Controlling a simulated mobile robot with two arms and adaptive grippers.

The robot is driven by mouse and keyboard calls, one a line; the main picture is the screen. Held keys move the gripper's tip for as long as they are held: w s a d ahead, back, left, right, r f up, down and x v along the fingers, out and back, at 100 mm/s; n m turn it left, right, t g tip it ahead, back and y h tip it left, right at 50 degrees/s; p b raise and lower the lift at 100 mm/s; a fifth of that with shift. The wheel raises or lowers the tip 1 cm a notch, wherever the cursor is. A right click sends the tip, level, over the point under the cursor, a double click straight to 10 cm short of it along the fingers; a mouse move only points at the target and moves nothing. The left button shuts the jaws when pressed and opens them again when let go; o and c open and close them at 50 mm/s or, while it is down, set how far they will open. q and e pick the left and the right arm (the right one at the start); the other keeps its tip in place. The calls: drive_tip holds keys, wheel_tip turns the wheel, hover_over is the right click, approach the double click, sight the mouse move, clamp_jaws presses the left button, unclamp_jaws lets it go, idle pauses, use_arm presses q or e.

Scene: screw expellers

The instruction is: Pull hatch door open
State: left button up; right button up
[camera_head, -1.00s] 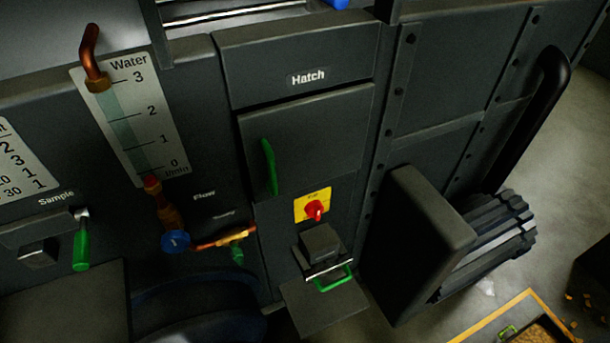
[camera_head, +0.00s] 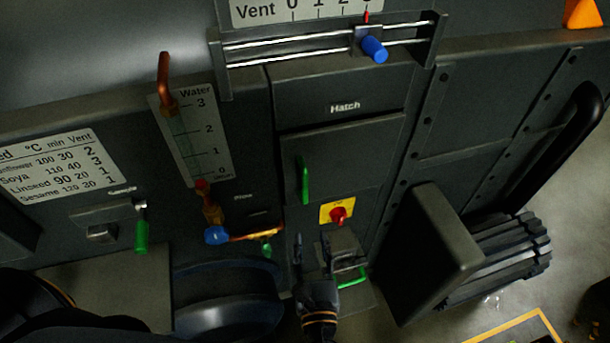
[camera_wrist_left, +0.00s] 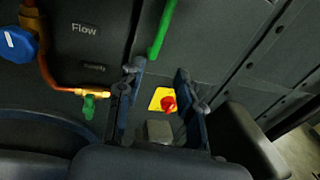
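The hatch door (camera_head: 352,157) is a dark grey panel under the "Hatch" label, and it looks shut. Its green upright handle (camera_head: 304,180) is on the door's left side. The handle also shows in the left wrist view (camera_wrist_left: 162,30), at the top, beyond the fingertips. My left gripper (camera_head: 313,252) is below the handle, in front of the machine, and apart from the handle. In the left wrist view the gripper (camera_wrist_left: 158,85) has its two fingers spread with nothing between them.
A red knob on a yellow plate (camera_head: 338,213) is just right of the left gripper. A small box with a green handle (camera_head: 350,278) is below it. A copper pipe with a blue valve (camera_head: 216,235) is on the left. A dark motor housing (camera_head: 428,255) juts out on the right.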

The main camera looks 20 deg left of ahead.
sight(305, 189)
use_arm(q)
drive_tip(key=w+a+r+p, duration=0.1)
drive_tip(key=w, duration=0.3)
drive_tip(key=w+a+p, duration=0.1)
drive_tip(key=w+a, duration=0.1)
drive_tip(key=w, duration=0.1)
drive_tip(key=w+a+r+p, duration=0.1)
drive_tip(key=w+a+p, duration=0.1)
drive_tip(key=w, duration=0.2)
drive_tip(key=shift+w+r, duration=0.3)
drive_tip(key=shift+w+a+f, duration=0.1)
drive_tip(key=shift+w+a, duration=0.2)
drive_tip(key=shift+w, duration=0.3)
clamp_jaws()
